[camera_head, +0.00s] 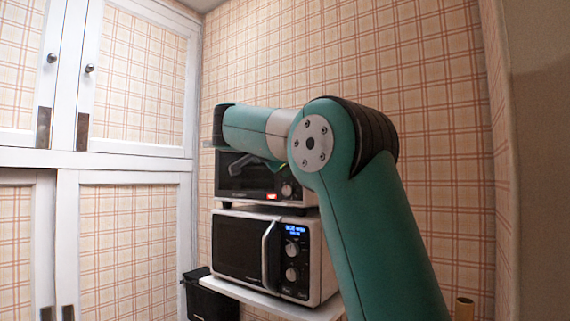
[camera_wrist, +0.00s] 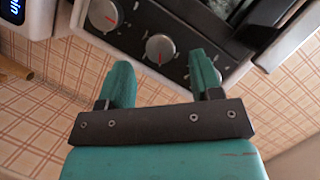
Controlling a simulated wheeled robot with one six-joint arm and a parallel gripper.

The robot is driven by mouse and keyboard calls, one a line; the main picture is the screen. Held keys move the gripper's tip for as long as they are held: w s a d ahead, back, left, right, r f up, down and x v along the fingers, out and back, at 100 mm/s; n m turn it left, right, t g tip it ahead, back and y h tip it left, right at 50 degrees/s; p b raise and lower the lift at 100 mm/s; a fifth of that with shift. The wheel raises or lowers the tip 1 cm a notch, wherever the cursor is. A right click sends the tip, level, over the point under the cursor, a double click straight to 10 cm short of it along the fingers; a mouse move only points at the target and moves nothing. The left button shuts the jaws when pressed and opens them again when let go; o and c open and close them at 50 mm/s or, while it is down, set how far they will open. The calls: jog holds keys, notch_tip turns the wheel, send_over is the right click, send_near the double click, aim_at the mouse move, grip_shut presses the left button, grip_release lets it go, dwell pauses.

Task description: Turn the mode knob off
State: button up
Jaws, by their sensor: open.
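A dark oven (camera_head: 247,178) with a control panel on its right stands on top of a microwave in the head view. One of its knobs (camera_head: 287,190) shows there; a red light glows on its lower front. I cannot tell which is the mode knob. My gripper (camera_wrist: 160,66) is open and empty, its teal fingers either side of the centre knob in the picture. Contact cannot be told. My arm mostly hides the gripper in the head view.
The microwave (camera_head: 240,247), with a lit blue display, sits on a white shelf (camera_head: 270,299) below. White cupboards (camera_head: 130,170) stand at left. A black bin-like box (camera_head: 208,297) is beside the shelf. Plaid walls close in behind and at right.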

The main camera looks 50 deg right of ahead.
jog(key=shift+x, duration=1.4)
jog(key=c, duration=0.9)
jog(key=shift+r+p, duration=0.2)
jog(key=shift+p, duration=0.55)
jog(key=n+g+p, duration=0.2)
jog(key=p, duration=0.3)
jog(key=n+g+p, duration=0.1)
jog(key=n+p, duration=0.2)
jog(key=p, duration=0.2)
jog(key=n+g+p, duration=0.2)
jog(key=n+p, duration=0.1)
jog(key=p, duration=0.3)
jog(key=shift+w+g, duration=0.3)
jog(key=shift+w, duration=0.05)
jog(key=shift+f, duration=0.1)
